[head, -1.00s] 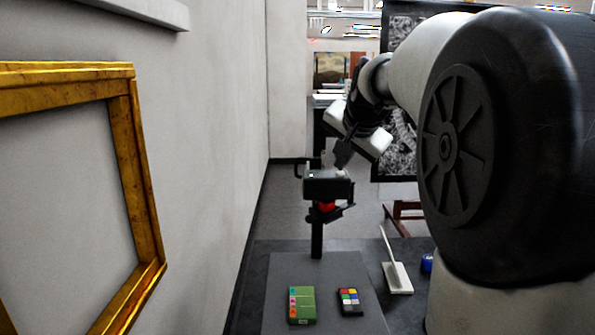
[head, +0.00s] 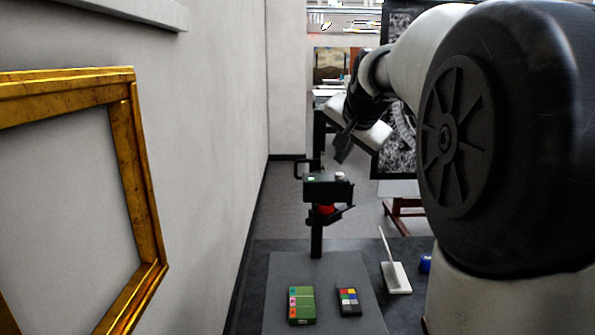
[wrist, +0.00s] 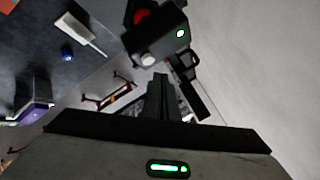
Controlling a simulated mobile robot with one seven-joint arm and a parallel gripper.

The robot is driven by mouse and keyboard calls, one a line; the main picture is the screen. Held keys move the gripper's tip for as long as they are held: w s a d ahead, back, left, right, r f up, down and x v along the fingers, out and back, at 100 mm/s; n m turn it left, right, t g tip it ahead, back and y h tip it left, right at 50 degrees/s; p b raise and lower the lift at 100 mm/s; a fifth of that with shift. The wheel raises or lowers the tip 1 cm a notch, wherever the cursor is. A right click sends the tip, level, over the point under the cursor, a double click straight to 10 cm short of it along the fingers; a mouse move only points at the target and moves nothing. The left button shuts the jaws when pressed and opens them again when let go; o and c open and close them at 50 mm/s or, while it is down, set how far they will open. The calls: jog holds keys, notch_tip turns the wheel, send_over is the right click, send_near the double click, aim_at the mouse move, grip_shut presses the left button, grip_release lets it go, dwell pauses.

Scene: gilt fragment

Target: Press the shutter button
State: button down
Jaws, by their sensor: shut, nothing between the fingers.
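The black camera device (head: 322,188) stands on a dark post, with a red part below its body. Its round silver shutter button (head: 340,176) sits on the top right. In the wrist view the silver button (wrist: 149,60) and a lit green display (wrist: 180,34) show on the camera body. My gripper (head: 341,158) is shut and empty, tilted down, just above the button with a small visible gap. In the wrist view its closed fingertips (wrist: 160,76) lie just below and right of the button, not visibly touching it.
On the grey table top (head: 275,310) lie a green box (head: 302,305) and a colour-patch card (head: 348,301). A white block with an upright piece (head: 396,278) and a blue object (head: 426,264) are to the right. A gold frame (head: 150,200) hangs on the left wall.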

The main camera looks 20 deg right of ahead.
notch_tip(320, 180, up, 4)
jog(key=p, duration=0.3)
jog(key=shift+r, duration=0.1)
jog(key=s+a+f+n+g+y+p, duration=0.1)
jog(key=s+a+n+p, duration=0.3)
jog(key=s+a, duration=0.8)
jog(key=s+a+f+n+g+p, duration=0.1)
jog(key=s+a+f+n, duration=0.1)
jog(key=s, duration=0.7)
jog(key=s+a+f+n+g+p, duration=0.1)
jog(key=s+a+f+n, duration=0.1)
jog(key=s+f+n, duration=0.3)
jog(key=s+f, duration=0.2)
jog(key=s, duration=0.2)
jog(key=shift+a+y, duration=0.3)
jog(key=shift+s, duration=0.1)
